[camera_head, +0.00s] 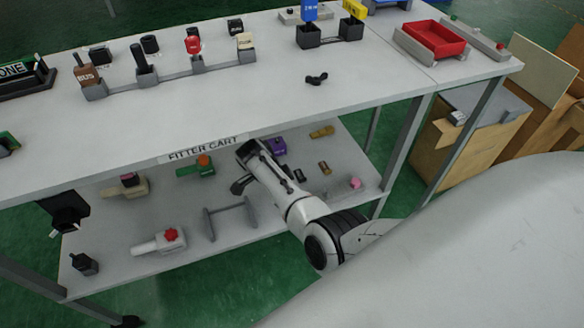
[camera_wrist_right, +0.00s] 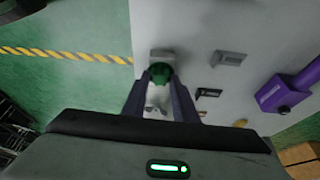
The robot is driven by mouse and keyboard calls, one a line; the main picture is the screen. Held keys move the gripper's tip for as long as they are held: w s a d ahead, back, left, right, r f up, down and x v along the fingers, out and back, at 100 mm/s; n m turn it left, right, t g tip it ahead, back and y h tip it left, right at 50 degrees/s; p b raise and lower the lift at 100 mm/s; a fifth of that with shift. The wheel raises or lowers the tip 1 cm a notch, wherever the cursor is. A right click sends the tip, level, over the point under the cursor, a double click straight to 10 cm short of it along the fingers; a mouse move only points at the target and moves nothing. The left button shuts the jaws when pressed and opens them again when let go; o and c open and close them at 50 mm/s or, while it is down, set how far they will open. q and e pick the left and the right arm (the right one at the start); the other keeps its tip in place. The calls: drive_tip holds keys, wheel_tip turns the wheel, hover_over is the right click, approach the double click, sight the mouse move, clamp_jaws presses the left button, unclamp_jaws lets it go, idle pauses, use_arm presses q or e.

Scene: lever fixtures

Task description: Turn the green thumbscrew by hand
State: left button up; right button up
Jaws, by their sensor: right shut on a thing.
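The green thumbscrew (camera_wrist_right: 160,72) shows as a dark green round head between the fingertips in the right wrist view. It stands by a small grey block (camera_wrist_right: 162,56) near the edge of the pale shelf. My right gripper (camera_wrist_right: 160,88) is shut on the thumbscrew, with one finger on each side of it. In the head view my right gripper (camera_head: 248,152) reaches over the lower shelf of the cart, and the thumbscrew is hidden behind it.
A purple lever fixture (camera_wrist_right: 275,95) stands to the right of my right gripper. On the lower shelf (camera_head: 290,215), a green fixture with an orange knob (camera_head: 203,161) lies to the left. A grey bracket (camera_head: 230,220) stands nearer. The upper tabletop (camera_head: 240,105) overhangs this area.

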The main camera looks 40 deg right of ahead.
drive_tip(key=o, duration=1)
drive_tip(key=shift+o, duration=0.2)
